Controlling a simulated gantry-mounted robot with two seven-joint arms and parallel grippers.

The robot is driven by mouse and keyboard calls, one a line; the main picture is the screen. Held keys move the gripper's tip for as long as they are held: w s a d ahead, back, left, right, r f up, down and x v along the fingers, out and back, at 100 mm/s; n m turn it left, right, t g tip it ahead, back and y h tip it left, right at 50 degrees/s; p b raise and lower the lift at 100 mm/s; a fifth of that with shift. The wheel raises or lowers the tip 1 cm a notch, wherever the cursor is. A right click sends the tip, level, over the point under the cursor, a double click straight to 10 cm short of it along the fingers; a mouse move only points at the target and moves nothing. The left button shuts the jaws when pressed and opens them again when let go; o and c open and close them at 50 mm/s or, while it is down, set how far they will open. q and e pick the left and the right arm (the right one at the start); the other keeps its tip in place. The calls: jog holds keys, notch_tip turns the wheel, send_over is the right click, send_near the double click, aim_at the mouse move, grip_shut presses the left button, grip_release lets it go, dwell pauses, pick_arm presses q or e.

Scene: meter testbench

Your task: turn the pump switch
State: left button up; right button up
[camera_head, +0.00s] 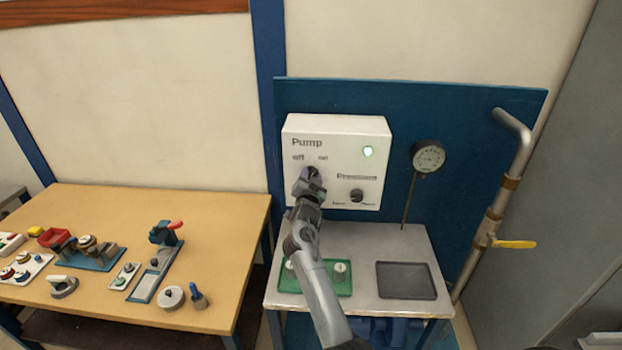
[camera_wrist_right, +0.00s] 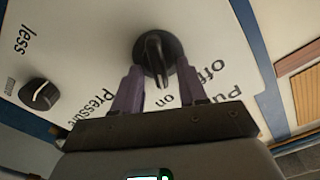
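The white pump box (camera_head: 345,135) is mounted on the blue panel, with a black pump switch below the labels "off" and "on". In the right wrist view the black switch knob (camera_wrist_right: 157,62) has its raised grip pointing toward the "on" label. My right gripper (camera_head: 312,183) is in front of the switch and hides most of it in the head view. In the wrist view its two fingers (camera_wrist_right: 158,85) stand open on either side of the knob, with gaps showing beside the raised grip. A green lamp (camera_head: 368,151) on the box looks lit. My left gripper is not in view.
A black pressure knob (camera_head: 357,195) sits lower right on the box. A gauge (camera_head: 428,156) and a pipe with a yellow valve handle (camera_head: 514,244) are to the right. A grey bench (camera_head: 370,240) is below, and a wooden table (camera_head: 225,225) with several parts is at left.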

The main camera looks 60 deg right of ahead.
jog(key=v, duration=1.1)
jog(key=shift+d, duration=0.1)
dwell(0.4)
